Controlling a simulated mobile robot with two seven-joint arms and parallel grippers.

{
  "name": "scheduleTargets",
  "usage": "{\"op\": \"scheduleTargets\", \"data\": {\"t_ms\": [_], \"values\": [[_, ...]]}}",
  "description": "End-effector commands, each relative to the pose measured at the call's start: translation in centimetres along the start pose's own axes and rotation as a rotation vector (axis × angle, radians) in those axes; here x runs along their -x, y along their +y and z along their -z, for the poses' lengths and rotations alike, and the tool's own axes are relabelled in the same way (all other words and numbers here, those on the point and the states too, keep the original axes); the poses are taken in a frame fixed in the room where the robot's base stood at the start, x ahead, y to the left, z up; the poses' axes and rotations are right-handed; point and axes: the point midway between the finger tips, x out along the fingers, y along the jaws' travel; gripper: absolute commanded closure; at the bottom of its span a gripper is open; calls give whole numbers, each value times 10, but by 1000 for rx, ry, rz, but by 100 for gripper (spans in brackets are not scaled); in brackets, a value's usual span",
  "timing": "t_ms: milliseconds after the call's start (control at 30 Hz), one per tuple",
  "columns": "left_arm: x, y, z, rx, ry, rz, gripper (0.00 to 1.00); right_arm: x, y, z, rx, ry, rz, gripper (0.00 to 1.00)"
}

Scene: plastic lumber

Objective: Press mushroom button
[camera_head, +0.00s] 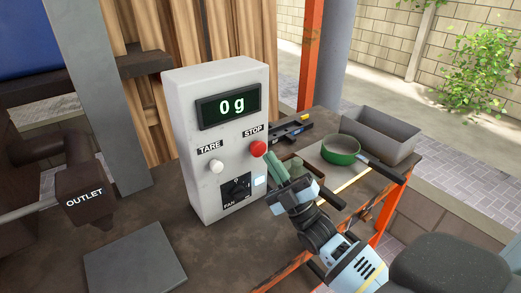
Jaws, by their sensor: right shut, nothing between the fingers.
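The red mushroom button (258,148) sits under the STOP label on the front of a grey control box (186,127). The box stands upright on the workbench, and its display reads "0 g". My right gripper (272,160) comes in from the lower right, with its green fingers shut and empty. Its fingertips are right beside the button, at its lower right; I cannot tell whether they touch it. My left gripper is not in view.
A white TARE knob (216,166) and a black FAN switch (237,187) are on the same box. A green pan (341,150) and a grey bin (381,133) stand at the right. The OUTLET pipe (88,198) and a flat grey plate (134,262) are at the left.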

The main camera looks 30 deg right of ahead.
Motion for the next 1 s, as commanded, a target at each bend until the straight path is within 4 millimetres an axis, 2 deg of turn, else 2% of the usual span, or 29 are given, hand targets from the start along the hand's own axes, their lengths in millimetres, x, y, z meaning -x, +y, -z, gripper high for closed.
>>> {"op": "scheduleTargets", "data": {"t_ms": [533,1000], "values": [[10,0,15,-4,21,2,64,30,24,23,0,0,-2,100],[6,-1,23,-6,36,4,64,32,24,24,0,1,-1,100]]}}
